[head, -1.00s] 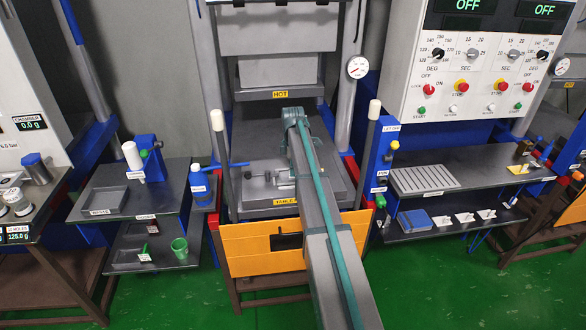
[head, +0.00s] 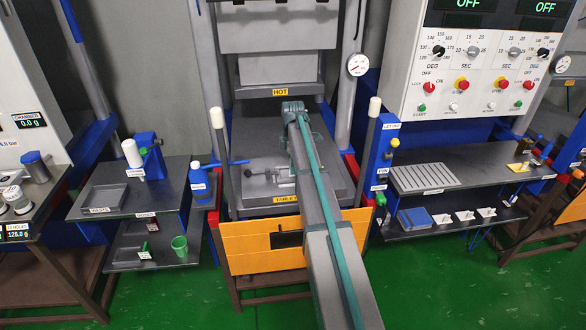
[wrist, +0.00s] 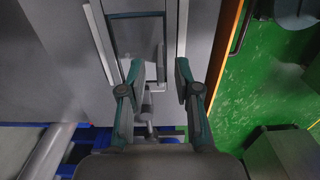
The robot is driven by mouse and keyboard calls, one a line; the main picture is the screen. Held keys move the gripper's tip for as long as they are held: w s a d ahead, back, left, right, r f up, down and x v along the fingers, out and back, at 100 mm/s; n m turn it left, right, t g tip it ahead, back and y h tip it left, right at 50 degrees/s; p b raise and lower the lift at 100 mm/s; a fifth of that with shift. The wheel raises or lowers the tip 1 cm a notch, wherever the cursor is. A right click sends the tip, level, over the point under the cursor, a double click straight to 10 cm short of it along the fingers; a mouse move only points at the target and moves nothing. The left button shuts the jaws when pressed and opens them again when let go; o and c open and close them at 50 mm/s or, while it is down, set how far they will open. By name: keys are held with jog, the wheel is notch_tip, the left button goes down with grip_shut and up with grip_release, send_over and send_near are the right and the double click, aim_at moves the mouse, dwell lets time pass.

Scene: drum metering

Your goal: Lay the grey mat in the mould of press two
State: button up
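My gripper (wrist: 158,78) shows in the wrist view with its two fingers apart and nothing visible between the pads. It is over a grey metal surface of the press. A dark-rimmed square (wrist: 112,35), which looks like the mould, lies just ahead of the fingertips. In the head view the mould area (head: 266,178) sits on the press table under the plate marked HOT, partly hidden by my arm.
The hot plate (head: 280,92) is above the table, close behind my wrist. Upright posts stand left (head: 222,150) and right (head: 369,145). A blue bottle (head: 200,182) and grey tray (head: 105,198) are on the left bench; a slatted rack (head: 423,178) is on the right shelf.

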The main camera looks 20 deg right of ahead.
notch_tip(320, 180, up, 11)
jog(key=b, duration=0.2)
dwell(0.5)
